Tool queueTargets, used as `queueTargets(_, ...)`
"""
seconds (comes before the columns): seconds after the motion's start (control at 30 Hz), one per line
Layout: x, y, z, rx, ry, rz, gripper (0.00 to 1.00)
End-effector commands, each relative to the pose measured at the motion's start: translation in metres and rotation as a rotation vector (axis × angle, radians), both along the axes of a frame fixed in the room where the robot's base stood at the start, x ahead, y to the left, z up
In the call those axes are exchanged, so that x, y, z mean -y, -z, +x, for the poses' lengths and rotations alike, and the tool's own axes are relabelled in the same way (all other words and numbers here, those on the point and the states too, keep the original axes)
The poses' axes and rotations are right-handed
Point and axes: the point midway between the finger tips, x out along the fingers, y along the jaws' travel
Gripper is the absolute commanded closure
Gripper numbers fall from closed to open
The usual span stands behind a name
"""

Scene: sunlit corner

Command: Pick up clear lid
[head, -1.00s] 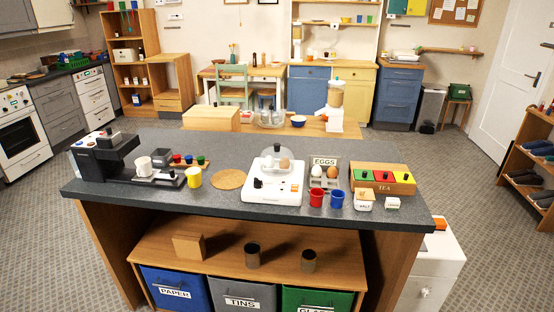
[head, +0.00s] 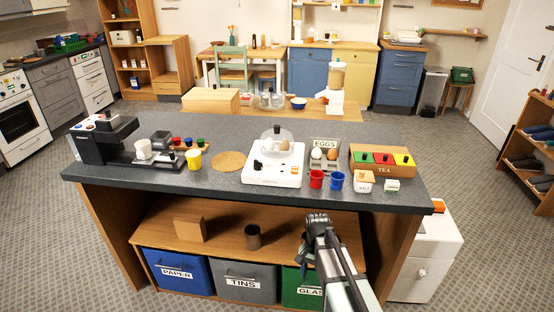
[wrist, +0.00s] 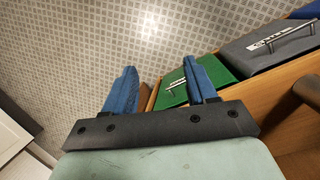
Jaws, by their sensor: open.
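The clear lid (head: 271,136) is a see-through dome with a dark knob, on the white egg cooker (head: 273,177) on the grey counter. A brown egg shows at the cooker, by the dome. My gripper (head: 317,217) is in front of the counter's near edge, lower and nearer than the lid, not touching it. In the wrist view my gripper (wrist: 157,67) has its two blue fingers apart with nothing between them. The lid is not in the wrist view.
Red cup (head: 316,179), blue cup (head: 336,181) and egg holder (head: 324,155) stand right of the cooker. A cork mat (head: 229,161) and yellow cup (head: 193,160) lie left. Below are a shelf (head: 220,240) and labelled bins, including the green bin (wrist: 165,97).

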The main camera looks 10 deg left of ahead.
Motion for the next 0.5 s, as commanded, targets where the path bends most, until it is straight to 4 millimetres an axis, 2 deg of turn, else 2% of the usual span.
queueTargets(0.03,-0.009,-0.016,0.012,0.016,0.009,0.001,0.43)
queueTargets(0.2,-0.033,-0.067,0.036,0.058,0.05,0.002,0.43)
queueTargets(0.5,-0.072,-0.155,0.064,0.121,0.119,0.011,0.43)
